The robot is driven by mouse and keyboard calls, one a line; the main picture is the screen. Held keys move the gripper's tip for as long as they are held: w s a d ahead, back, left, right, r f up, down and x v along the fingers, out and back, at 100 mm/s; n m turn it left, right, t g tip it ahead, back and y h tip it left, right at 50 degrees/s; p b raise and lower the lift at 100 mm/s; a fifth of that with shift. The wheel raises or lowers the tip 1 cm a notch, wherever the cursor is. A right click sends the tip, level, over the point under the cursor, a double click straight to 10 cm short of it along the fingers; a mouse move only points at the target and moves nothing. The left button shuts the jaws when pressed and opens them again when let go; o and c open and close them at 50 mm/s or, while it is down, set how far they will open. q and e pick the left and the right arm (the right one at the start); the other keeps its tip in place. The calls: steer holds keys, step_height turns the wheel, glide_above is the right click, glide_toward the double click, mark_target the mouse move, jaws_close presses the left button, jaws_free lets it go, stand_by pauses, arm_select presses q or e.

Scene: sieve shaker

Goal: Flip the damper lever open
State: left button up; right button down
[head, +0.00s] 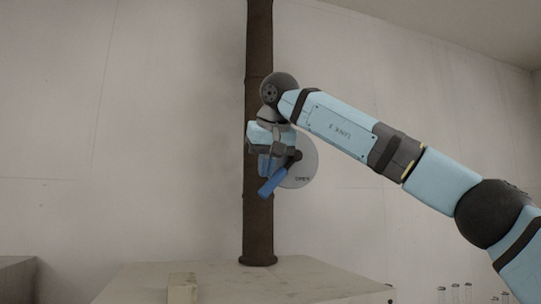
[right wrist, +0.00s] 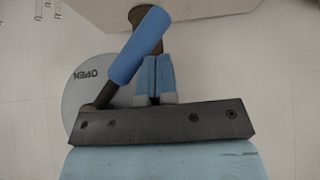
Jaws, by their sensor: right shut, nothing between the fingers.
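The damper lever has a bright blue grip (head: 272,183) and a dark arm, pivoting on a pale round disc (head: 304,162) marked OPEN. In the head view it slants down and left from the pivot, across the dark vertical pipe (head: 259,225); the OPEN mark lies right of it. My right gripper (head: 264,173) is shut and empty, close beside the lever. In the right wrist view the closed fingertips (right wrist: 156,60) are just right of the blue grip (right wrist: 140,46); I cannot tell whether they touch. The disc (right wrist: 82,92) is partly hidden by my gripper body. My left gripper is out of view.
The pipe rises from a pale box-like top (head: 215,281) with a small beige block (head: 183,288) at its front. Several thin glass-like items (head: 455,291) stand at the lower right. Pale walls are behind, and the space left of the pipe is clear.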

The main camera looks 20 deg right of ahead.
mark_target(278, 184)
steer(key=shift+f, duration=0.65)
steer(key=shift+d+f, duration=0.15)
steer(key=shift+f, duration=0.15)
steer(key=shift+s+d+f, duration=0.15)
steer(key=shift+d+f, duration=0.25)
steer(key=shift+d, duration=0.1)
steer(key=shift+d+f+h, duration=0.35)
steer(key=shift+d+h, duration=0.05)
steer(key=shift+h, duration=0.1)
steer(key=shift+d+f+n+h, duration=0.1)
steer(key=shift+f+n+h, duration=0.15)
steer(key=shift+n+h, duration=0.25)
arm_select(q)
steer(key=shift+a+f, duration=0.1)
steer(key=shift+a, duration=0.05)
arm_select(e)
steer(key=shift+d+f+h, duration=0.1)
steer(key=shift+d+h, duration=0.2)
steer(key=shift+a, duration=0.1)
